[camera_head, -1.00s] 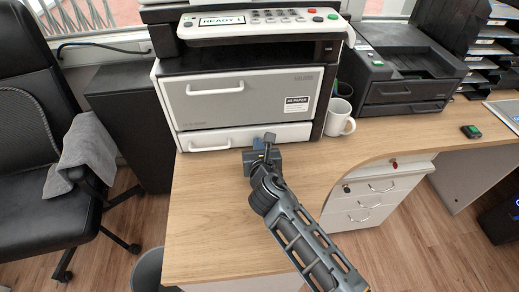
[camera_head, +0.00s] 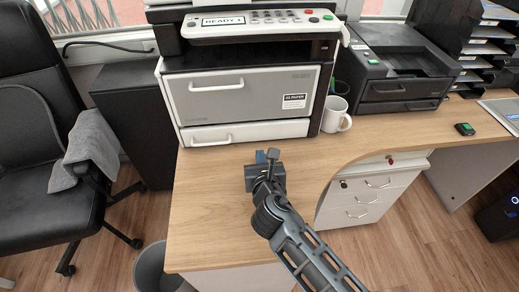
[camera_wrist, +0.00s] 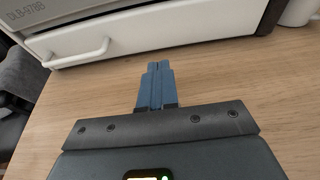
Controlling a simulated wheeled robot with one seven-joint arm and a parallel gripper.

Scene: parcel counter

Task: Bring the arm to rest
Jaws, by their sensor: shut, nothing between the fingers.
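My gripper (camera_head: 267,157) is above the wooden desk, in front of the printer, at the end of my extended arm. In the wrist view its two blue fingers (camera_wrist: 156,84) are together with nothing between them. They point toward the lower printer drawer and are apart from it. The printer (camera_head: 245,95) stands at the back of the desk with both drawers closed, and its display reads READY.
The wooden desk (camera_head: 215,215) is bare around my gripper. A white mug (camera_head: 335,115) stands right of the printer, and a black machine (camera_head: 400,80) is further right. A drawer unit (camera_head: 365,195) is under the desk. A black chair (camera_head: 40,130) stands left.

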